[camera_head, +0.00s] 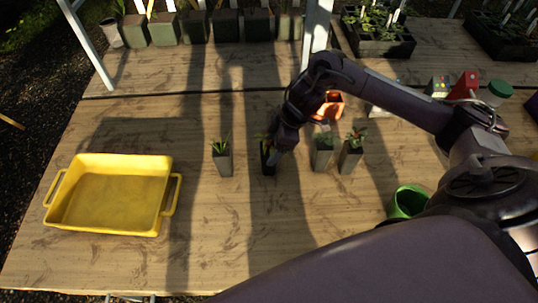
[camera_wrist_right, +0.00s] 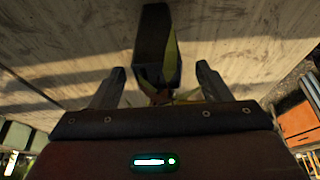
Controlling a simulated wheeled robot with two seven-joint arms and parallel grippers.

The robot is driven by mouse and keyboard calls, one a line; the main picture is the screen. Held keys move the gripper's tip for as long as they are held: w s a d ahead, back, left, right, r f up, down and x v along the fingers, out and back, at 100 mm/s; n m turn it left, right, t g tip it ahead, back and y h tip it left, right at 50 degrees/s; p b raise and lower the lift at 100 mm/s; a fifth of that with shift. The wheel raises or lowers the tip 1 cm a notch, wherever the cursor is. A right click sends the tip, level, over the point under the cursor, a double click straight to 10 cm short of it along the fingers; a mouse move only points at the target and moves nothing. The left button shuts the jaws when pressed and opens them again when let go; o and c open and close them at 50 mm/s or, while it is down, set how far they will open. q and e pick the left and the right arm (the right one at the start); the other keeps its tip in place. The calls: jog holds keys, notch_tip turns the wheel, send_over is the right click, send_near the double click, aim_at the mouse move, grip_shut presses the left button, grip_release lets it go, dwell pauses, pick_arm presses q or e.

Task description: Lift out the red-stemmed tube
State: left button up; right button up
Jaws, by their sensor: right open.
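A dark tube (camera_head: 268,162) with a green plant stands upright on the table, partly hidden by my right gripper (camera_head: 274,152). In the right wrist view this tube (camera_wrist_right: 153,38) and its long leaves lie between the two spread fingers of the right gripper (camera_wrist_right: 160,80), with a gap on each side. A reddish tint shows near the leaf bases there. A grey tube (camera_head: 224,163) with a plant stands to the left. Two more planted tubes, one grey (camera_head: 321,156) and one darker (camera_head: 349,159), stand to the right. Their stem colours are too small to tell. My left gripper is out of view.
A yellow tray (camera_head: 110,229) with handles sits empty at the left. A green pot (camera_head: 409,201) lies at the right, and an orange container (camera_head: 330,105) is behind my right arm. Pots and black seedling crates (camera_head: 380,46) line the back. The front middle is clear.

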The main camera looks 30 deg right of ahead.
jog(key=shift+x, duration=1.25)
jog(key=shift+w+f, duration=0.2)
jog(key=shift+f, duration=0.15)
jog(key=c, duration=0.5)
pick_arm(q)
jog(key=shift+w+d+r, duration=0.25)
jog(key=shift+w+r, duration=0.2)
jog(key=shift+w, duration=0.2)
pick_arm(e)
jog(key=shift+r, duration=0.1)
jog(key=c, duration=0.7)
jog(key=shift+o, duration=0.2)
